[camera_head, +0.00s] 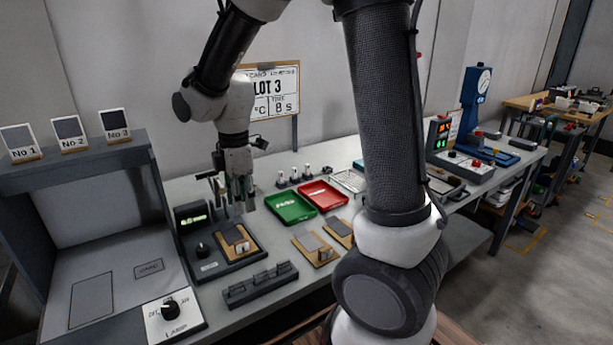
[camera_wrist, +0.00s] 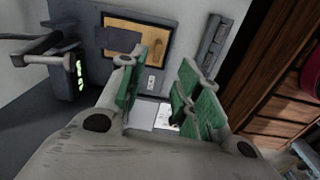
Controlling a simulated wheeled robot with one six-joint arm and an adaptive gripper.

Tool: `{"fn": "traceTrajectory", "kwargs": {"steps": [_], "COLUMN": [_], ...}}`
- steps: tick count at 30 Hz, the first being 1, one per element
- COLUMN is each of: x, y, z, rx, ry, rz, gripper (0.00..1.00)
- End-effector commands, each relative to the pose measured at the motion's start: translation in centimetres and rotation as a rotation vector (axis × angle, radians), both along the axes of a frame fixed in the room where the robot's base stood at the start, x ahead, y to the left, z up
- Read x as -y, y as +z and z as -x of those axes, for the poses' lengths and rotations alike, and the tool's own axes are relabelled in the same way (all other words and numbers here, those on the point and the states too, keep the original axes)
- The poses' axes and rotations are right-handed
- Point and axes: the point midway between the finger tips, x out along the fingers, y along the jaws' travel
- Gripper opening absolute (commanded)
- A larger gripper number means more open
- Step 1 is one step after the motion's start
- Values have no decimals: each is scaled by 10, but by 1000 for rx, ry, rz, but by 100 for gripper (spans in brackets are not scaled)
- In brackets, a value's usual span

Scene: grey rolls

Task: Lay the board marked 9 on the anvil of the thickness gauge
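My gripper (camera_head: 240,196) points down above the black instrument (camera_head: 216,266) with a green display at the left of the bench. In the wrist view its green-padded fingers (camera_wrist: 160,98) stand apart with nothing visibly held between them. A wooden board (camera_head: 237,239) with a grey sheet lies on that instrument, and it also shows in the wrist view (camera_wrist: 153,41), ahead of the fingers. Two similar boards, a nearer one (camera_head: 316,252) and a farther one (camera_head: 341,230), lie on the bench to the right. I cannot read a 9 on any board, nor tell for sure which instrument is the thickness gauge.
A green tray (camera_head: 290,207) and a red tray (camera_head: 323,195) lie behind the boards. A dark slotted rack (camera_head: 260,286) stands at the front edge. A grey booth (camera_head: 97,165) stands at left. A blue dial stand (camera_head: 478,100) and a red-green display box (camera_head: 439,135) stand far right.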

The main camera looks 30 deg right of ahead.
Motion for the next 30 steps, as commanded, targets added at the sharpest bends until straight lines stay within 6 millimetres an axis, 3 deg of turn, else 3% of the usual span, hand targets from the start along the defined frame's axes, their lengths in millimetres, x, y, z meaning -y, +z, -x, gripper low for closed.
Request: {"fn": "traceTrajectory", "kwargs": {"steps": [5,9,12,15,19,30], "x": [49,92,114,128,137,140], "y": [59,101,118,126,130,130], "z": [35,86,123,153,177,185], "rx": [93,171,218,251,276,283], "ry": [-378,-783,-1044,-1249,-1416,-1481], "rz": [-50,-119,-175,-225,-271,-289], "gripper": [34,34,34,34,34,34]}}
